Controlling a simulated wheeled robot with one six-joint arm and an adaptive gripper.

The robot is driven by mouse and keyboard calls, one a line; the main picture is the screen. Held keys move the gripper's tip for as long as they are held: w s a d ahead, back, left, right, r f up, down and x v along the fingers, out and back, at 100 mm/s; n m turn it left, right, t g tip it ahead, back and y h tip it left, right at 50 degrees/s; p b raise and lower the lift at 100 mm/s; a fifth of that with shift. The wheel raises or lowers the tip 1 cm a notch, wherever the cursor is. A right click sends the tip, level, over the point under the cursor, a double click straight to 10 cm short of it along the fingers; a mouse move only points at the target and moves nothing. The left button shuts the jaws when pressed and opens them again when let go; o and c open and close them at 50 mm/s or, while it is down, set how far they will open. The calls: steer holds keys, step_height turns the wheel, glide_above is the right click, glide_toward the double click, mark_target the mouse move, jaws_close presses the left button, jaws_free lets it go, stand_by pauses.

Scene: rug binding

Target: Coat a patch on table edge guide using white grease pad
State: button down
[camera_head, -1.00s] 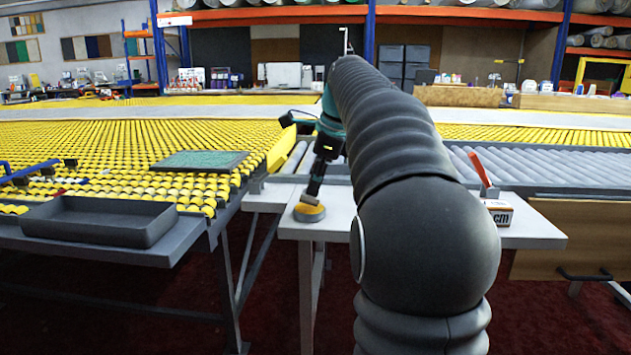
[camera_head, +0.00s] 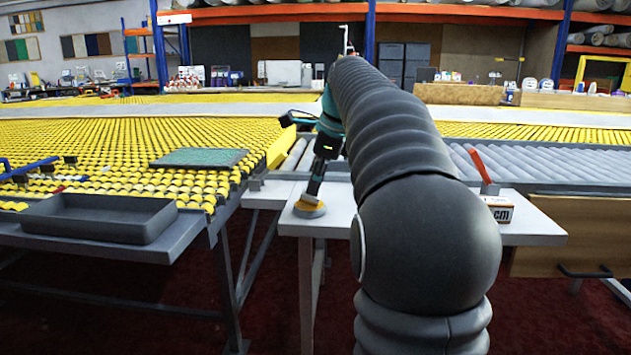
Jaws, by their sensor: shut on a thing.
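My gripper (camera_head: 315,186) points down over the small light table in the middle of the view, and its fingers look small and dark. It is shut on a small whitish pad (camera_head: 311,201), partly hidden by the fingers. Right below is a shallow round grey dish (camera_head: 310,213) with an amber-yellow inside, standing near the table's front left corner. The pad is at the dish's top; I cannot tell whether it touches the contents. A yellow upright strip (camera_head: 281,149) at the roller table's right edge may be the table edge guide. My arm hides part of the small table.
A grey tray (camera_head: 100,238) sits at the roller table's front left, with a green mat (camera_head: 200,158) behind it. Grey rollers (camera_head: 540,170) run behind.

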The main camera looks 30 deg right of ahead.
step_height(320, 180, up, 3)
steer(key=p, duration=0.3)
steer(key=shift+f, duration=0.2)
steer(key=shift+r, duration=2.2)
